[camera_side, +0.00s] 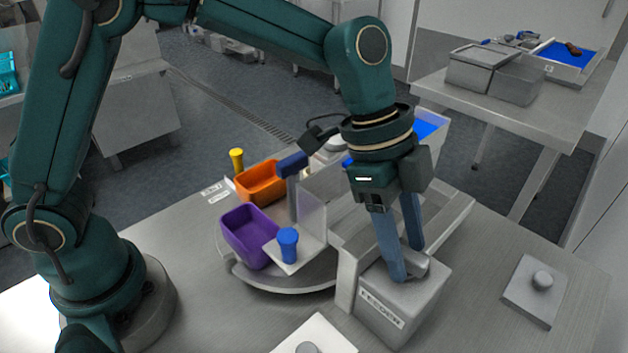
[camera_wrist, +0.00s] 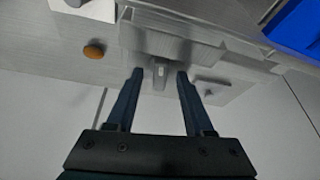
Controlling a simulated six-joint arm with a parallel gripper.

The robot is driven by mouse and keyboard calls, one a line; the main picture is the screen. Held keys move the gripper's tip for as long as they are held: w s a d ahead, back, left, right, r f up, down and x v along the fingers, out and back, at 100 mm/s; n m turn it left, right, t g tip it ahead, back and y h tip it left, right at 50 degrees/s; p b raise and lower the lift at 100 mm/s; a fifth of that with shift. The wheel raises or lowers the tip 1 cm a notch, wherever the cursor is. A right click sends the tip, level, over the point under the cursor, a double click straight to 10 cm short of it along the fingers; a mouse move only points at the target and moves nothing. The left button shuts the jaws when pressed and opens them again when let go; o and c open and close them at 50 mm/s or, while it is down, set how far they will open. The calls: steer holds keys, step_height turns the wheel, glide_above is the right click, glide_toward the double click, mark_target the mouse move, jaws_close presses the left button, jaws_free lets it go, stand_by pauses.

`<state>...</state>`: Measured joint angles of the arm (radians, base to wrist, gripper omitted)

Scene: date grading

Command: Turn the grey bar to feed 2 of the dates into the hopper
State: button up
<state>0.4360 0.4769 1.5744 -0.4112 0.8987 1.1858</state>
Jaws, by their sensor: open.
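The feeder box (camera_side: 388,312), labelled FEEDER, stands at the front of the grey machine in the side view. The grey bar (camera_side: 417,266) is on top of it, partly hidden by my fingers. My gripper (camera_side: 408,264) points down at the bar with its fingers apart. In the wrist view the bar (camera_wrist: 160,74) lies between the two open fingertips of my gripper (camera_wrist: 159,76), with gaps visible on both sides. A small brown oval thing (camera_wrist: 94,49) lies left of my fingers in the wrist view; I cannot tell if it is a date. I cannot clearly make out the hopper.
A purple bin (camera_side: 243,246) and an orange bin (camera_side: 265,190) stand on a round platform left of the feeder. A blue knob (camera_side: 288,240) and a yellow knob (camera_side: 237,158) stand near them. A plate with a grey knob (camera_side: 542,280) lies on the right, with bare table around it.

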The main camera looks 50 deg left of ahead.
jaws_close()
steer(key=shift+n, duration=0.3)
steer(key=n+t, duration=0.1)
steer(key=n, duration=0.1)
steer(key=n+t+y, duration=0.1)
steer(key=n, duration=0.2)
steer(key=shift+s+d, duration=0.1)
steer(key=shift+s, duration=0.05)
steer(key=n+y, duration=0.1)
steer(key=n, duration=0.2)
steer(key=n+t+y, duration=0.1)
steer(key=n, duration=0.2)
steer(key=shift+s+d+n+t, duration=0.1)
steer(key=shift+n+t, duration=0.2)
steer(key=shift+n, duration=0.1)
jaws_free()
